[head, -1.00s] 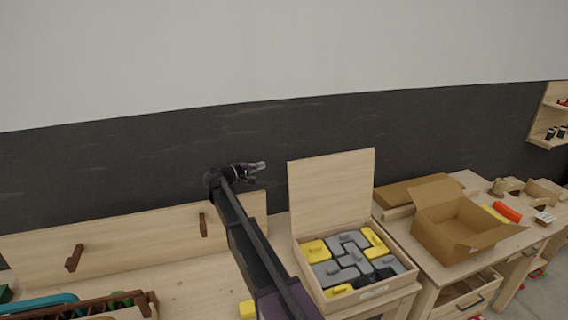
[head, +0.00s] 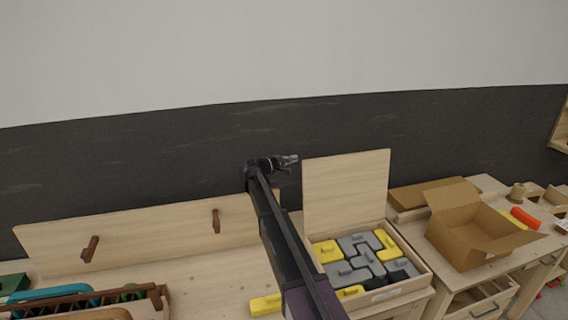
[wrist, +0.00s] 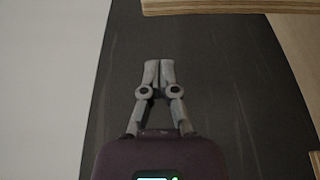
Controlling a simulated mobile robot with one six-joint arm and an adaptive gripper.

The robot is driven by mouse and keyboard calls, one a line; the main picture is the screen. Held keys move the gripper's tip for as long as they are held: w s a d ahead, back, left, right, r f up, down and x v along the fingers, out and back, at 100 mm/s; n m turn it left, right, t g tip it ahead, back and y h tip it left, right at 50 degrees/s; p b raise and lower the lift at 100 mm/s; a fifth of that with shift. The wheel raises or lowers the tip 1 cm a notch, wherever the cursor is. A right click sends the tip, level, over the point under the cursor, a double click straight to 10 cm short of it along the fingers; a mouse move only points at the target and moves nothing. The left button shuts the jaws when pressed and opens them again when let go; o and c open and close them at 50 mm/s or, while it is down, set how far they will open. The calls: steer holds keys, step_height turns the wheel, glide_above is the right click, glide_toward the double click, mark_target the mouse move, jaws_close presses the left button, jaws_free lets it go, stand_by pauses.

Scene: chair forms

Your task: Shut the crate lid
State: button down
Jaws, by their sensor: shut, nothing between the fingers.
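The wooden crate (head: 408,292) stands on the bench to the right of my arm, filled with several grey and yellow blocks. Its lid (head: 347,192) is open and stands upright at the crate's back edge. My gripper (head: 294,160) is to the left of the lid, near its top edge height, and holds nothing. In the wrist view my gripper (wrist: 159,64) has its fingers together. A pale wooden edge, likely the lid's (wrist: 215,7), crosses the top of the wrist view, apart from the fingertips.
An open cardboard box (head: 463,238) stands on the table to the right. A long wooden board with dark handles (head: 150,232) stands at the left. A yellow block (head: 265,304) lies beside my arm. A dark wall band (head: 130,170) runs behind everything.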

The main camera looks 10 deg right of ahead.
steer(key=s, duration=0.1)
steer(key=s+d, duration=0.1)
steer(key=s, duration=0.1)
steer(key=shift+s+d+r+p, duration=0.2)
steer(key=shift+d+r+p, duration=0.1)
steer(key=shift+p, duration=0.05)
stand_by(0.3)
